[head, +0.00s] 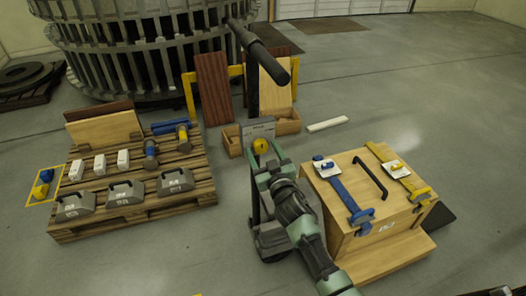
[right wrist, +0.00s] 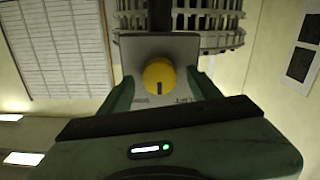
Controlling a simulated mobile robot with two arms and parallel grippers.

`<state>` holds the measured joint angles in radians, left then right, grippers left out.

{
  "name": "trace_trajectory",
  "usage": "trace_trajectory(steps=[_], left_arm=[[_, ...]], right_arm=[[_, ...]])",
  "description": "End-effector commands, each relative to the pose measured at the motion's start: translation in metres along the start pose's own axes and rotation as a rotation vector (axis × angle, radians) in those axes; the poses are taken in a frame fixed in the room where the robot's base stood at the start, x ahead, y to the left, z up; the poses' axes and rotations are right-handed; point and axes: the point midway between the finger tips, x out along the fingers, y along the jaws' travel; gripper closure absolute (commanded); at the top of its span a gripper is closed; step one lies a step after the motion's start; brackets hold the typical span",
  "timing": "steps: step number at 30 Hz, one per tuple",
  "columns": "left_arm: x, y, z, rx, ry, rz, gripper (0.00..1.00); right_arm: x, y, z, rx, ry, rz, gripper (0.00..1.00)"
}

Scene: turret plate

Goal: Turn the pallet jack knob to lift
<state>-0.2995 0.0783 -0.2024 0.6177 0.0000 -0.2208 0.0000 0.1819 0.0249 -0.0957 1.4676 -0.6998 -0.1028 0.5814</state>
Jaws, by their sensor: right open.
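The pallet jack has a tall dark handle (head: 259,55) with a grey plate. A round yellow knob (head: 260,146) sits on that plate. In the right wrist view the knob (right wrist: 159,76) shows a dark pointer mark pointing down the picture, and the plate carries small lettering, partly legible as "LIFT". My right gripper (head: 267,165) is open, close in front of the plate. In the wrist view its fingers (right wrist: 158,92) stand on either side of the knob, apart from it.
A wooden crate (head: 403,230) with blue and yellow clamps stands right of the jack. A wooden pallet (head: 185,197) with grey weights and tools lies to the left. A large slatted turret ring (head: 128,68) stands behind. Open floor (head: 430,110) lies at the back right.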

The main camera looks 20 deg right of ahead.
Motion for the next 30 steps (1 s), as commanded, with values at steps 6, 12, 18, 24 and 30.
trace_trajectory(steps=[6, 12, 18, 24, 30], left_arm=[[-0.0002, -0.003, -0.0051, -0.003, 0.009, -0.004, 0.64], [-0.0002, -0.003, -0.0047, -0.003, 0.008, -0.004, 0.64], [0.0, -0.0029, -0.0036, -0.003, 0.007, -0.004, 0.64], [0.0009, -0.0025, -0.0012, -0.003, 0.003, -0.003, 0.64], [0.003, -0.0022, -0.0001, -0.002, 0.002, -0.003, 0.64]], right_arm=[[0.0011, 0.0, -0.0002, 0.0, 0.0, 0.0, 0.37], [0.0009, -0.0001, -0.0001, 0.0, 0.0, 0.0, 0.84], [0.0008, -0.0002, 0.0001, -0.004, 0.0, 0.0, 0.99], [0.0008, -0.0002, 0.0004, -0.051, 0.001, 0.0, 0.99], [0.0009, -0.0004, 0.0007, -0.172, 0.003, 0.0, 0.99]])
